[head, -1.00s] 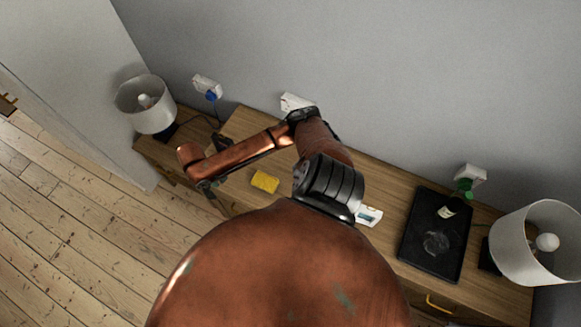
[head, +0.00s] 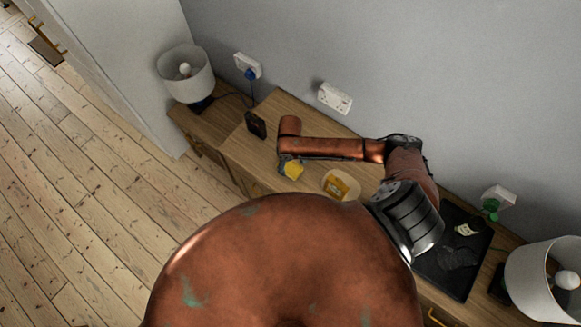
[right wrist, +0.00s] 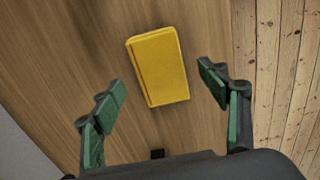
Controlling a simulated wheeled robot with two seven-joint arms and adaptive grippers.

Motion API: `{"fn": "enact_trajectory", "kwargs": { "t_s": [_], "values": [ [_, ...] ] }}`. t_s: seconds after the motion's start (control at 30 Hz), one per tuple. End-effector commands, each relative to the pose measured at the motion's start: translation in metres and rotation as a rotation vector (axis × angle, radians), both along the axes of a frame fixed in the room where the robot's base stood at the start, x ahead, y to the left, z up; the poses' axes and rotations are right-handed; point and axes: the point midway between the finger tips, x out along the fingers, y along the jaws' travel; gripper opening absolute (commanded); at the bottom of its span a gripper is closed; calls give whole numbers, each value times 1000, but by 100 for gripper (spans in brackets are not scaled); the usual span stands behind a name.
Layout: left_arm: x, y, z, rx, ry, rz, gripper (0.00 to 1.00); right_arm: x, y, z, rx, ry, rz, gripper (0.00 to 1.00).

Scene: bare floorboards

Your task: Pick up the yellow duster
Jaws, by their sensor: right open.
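The yellow duster (head: 294,170) lies flat on the wooden sideboard in the head view, partly hidden by my right gripper (head: 284,162). In the right wrist view the duster (right wrist: 158,66) is a folded yellow rectangle, slightly tilted, on bare wood. My right gripper (right wrist: 163,82) is open, its green-padded fingers on either side of the duster's near part in the picture. Nothing is held. Whether the fingertips are at the duster's height cannot be told. My left gripper is not in view.
A cream dish (head: 352,182) with something yellow sits right of the duster. A small dark frame (head: 256,124) stands to the left. Lamps (head: 186,73) (head: 545,283) stand at both ends. The sideboard's edge drops to floorboards.

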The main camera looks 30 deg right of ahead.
Motion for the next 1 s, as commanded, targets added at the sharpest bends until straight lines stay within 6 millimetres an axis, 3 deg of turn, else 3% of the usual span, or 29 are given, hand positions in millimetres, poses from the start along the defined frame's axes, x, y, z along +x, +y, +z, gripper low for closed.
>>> {"fn": "enact_trajectory", "kwargs": {
  "t_s": [0.2, 0.47, 1.0],
  "values": [
    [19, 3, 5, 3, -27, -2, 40, -1, 0, -27, 0, 1, -1, 68],
    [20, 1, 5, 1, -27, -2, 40, -1, 0, -29, -1, 0, 0, 68],
    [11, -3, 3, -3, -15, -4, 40, -1, 0, -29, -1, 0, 0, 32]
  ]
}}
